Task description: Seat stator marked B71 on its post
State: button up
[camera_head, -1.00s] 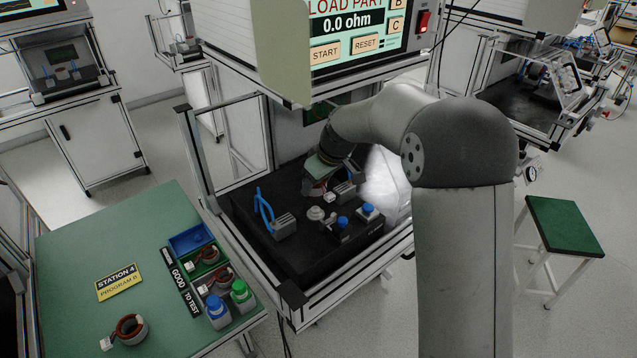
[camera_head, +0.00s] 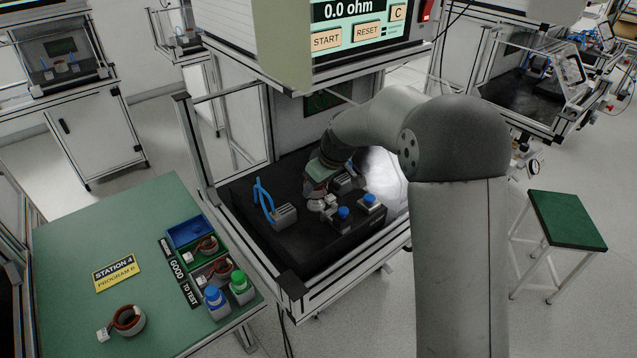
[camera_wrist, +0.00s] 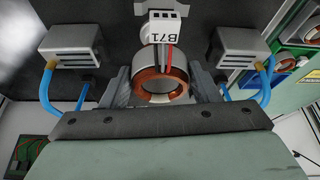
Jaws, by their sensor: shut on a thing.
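The stator marked B71 (camera_wrist: 151,87), a copper-wound ring with a white connector, is between the two fingers of my gripper (camera_wrist: 160,88) in the wrist view. My gripper is shut on it, with the label facing the camera. In the head view, my gripper (camera_head: 320,187) is low over the black fixture block (camera_head: 300,252), just behind a pale round post (camera_head: 316,205). The stator is mostly hidden there. A pale rounded part (camera_wrist: 146,7) shows beyond the connector in the wrist view. I cannot tell whether the stator touches the post.
Grey clamp blocks with blue hoses stand at left (camera_head: 285,214) and right (camera_head: 344,183) of the post. Blue-topped buttons (camera_head: 343,213) are at the front right. Another stator (camera_head: 128,320) lies on the green table (camera_head: 70,250); others sit in bins (camera_head: 190,231).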

aim_at(319, 201)
jog(key=shift+f+b, duration=0.15)
jog(key=shift+b, duration=0.2)
dwell(0.4)
jog(key=shift+f+b, duration=0.85)
jog(key=shift+f, duration=0.15)
jog(key=shift+f+b, duration=0.6)
jog(key=shift+b, duration=0.05)
jog(key=o, duration=1.3)
jog(key=b+v, duration=0.1)
jog(key=v, duration=1.6)
jog(key=shift+r, duration=0.2)
jog(key=shift+s+d, duration=0.1)
